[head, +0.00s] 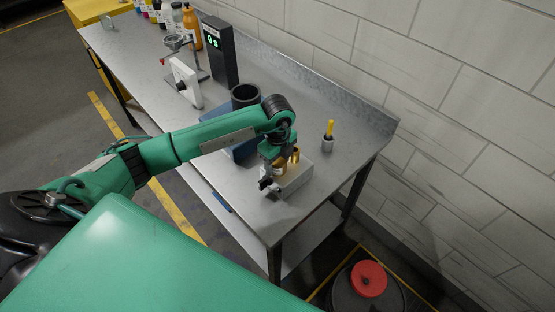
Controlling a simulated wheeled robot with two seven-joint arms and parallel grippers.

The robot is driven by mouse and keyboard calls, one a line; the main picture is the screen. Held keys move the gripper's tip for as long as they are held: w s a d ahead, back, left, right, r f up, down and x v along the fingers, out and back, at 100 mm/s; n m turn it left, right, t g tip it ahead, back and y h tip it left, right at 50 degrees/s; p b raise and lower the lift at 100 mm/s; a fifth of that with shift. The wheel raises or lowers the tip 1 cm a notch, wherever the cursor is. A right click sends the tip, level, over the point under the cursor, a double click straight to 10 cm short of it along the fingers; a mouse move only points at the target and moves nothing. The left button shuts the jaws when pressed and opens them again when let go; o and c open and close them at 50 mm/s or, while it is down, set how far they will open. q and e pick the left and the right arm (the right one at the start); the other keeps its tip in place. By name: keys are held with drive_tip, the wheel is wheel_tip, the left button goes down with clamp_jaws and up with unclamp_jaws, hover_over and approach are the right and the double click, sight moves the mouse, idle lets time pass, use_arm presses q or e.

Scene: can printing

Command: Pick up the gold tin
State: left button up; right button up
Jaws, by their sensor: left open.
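A gold tin (281,168) is at the grey-white block (295,180) on the metal bench, partly hidden by my left gripper. A second gold piece (296,155) shows just behind it; I cannot tell if it is a separate tin. My left gripper (268,177) is open, pointing down right at the front of the gold tin. Whether its fingers touch the tin is hidden. My right gripper is not in view.
The metal bench (330,170) runs along a white brick wall. A dark cup (245,96) on a blue base stands behind my arm. A yellow-handled tool (329,134) stands at right. A black timer (220,52) and bottles (190,25) are further back.

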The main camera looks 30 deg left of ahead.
use_arm(q)
drive_tip(key=shift+f, duration=0.2)
drive_tip(key=c, duration=0.7)
drive_tip(key=shift+w+r, duration=0.1)
drive_tip(key=shift+r, duration=0.05)
drive_tip(key=shift+r+b, duration=0.4)
drive_tip(key=shift+r, duration=0.15)
wheel_tip(320, 180, up, 19)
drive_tip(key=b, duration=0.4)
drive_tip(key=shift+f, duration=0.2)
